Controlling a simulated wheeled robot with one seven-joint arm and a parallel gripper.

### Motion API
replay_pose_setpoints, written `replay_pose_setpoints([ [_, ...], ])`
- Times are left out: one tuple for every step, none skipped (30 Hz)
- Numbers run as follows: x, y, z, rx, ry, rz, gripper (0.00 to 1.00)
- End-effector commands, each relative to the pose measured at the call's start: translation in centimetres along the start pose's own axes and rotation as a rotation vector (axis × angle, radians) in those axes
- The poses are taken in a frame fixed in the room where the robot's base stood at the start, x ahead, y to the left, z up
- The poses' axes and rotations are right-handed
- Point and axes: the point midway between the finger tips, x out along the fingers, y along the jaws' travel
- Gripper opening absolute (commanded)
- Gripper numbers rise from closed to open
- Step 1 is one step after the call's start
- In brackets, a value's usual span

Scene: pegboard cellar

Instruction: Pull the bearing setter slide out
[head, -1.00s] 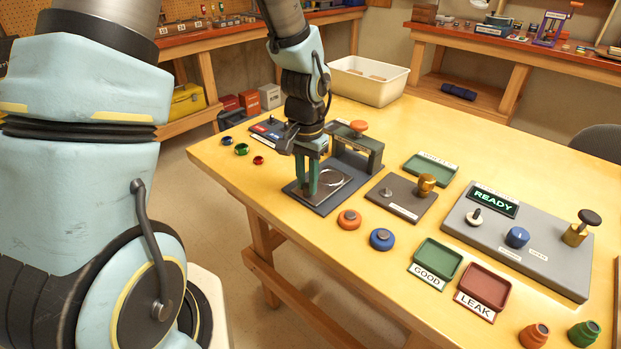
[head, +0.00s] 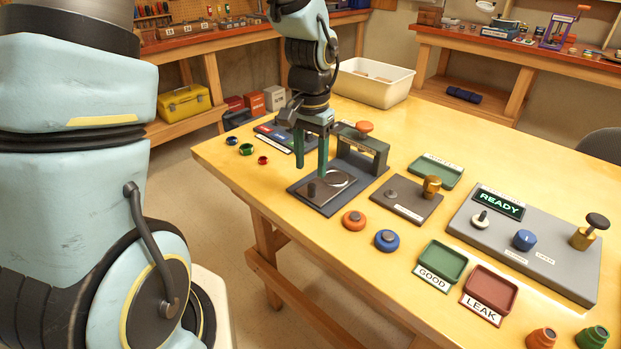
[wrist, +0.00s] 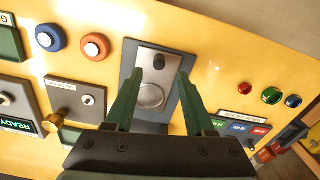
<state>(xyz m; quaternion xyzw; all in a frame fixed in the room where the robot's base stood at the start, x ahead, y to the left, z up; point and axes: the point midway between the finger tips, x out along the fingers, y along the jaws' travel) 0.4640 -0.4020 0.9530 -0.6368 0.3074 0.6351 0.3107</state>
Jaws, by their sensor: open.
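The bearing setter is a dark grey base (head: 322,210) with an arch (head: 377,154) topped by an orange knob (head: 364,127). Its slide is a flat plate (head: 336,194) with a round metal seat and an upright black knob (head: 312,190) near the front end. The slide lies on the base, in front of the arch. My gripper (head: 310,172) is open and empty, pointing down above the slide. Its fingertips are above the black knob's height. In the wrist view, the black knob (wrist: 158,60) shows just beyond the fingertips (wrist: 172,73), and the round seat shows between the fingers.
An orange bearing (head: 354,220) and a blue one (head: 386,240) lie right of the setter. A brown plate (head: 410,208) with a brass knob and the READY panel (head: 540,258) stand farther right. Small coloured rings (head: 246,149) lie left. Wood is clear between them.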

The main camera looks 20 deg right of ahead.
Motion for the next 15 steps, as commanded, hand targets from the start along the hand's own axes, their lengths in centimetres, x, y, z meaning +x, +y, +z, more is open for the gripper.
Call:
replay_pose_setpoints([
  [-1.0, -0.1, -0.1, -0.002, 0.006, -0.002, 0.54],
  [-1.6, -0.1, -0.1, -0.001, 0.005, -0.002, 0.54],
  [-2.3, -0.1, -0.1, -0.001, 0.004, -0.002, 0.54],
  [-2.8, 0.0, -0.1, -0.001, 0.004, -0.001, 0.54],
  [-3.2, 0.0, 0.0, -0.002, 0.003, -0.001, 0.54],
  [-3.8, 0.0, -0.1, -0.002, 0.004, -0.001, 0.54],
  [-4.1, 0.0, 0.0, -0.001, 0.002, -0.001, 0.54],
  [-4.4, 0.0, 0.0, 0.0, 0.001, -0.001, 0.54],
  [-4.7, 0.0, 0.0, 0.0, 0.001, -0.001, 0.54],
  [-4.9, 0.0, 0.0, 0.0, 0.0, -0.001, 0.54],
  [-5.1, 0.0, 0.1, 0.0, -0.001, 0.0, 0.54],
  [-5.2, 0.0, 0.1, 0.0, -0.001, 0.0, 0.54],
  [-5.3, 0.0, 0.1, 0.0, -0.001, 0.0, 0.54],
  [-5.3, 0.0, 0.1, 0.0, -0.001, 0.001, 0.54],
  [-5.4, 0.0, 0.1, 0.0, -0.001, 0.001, 0.54],
])
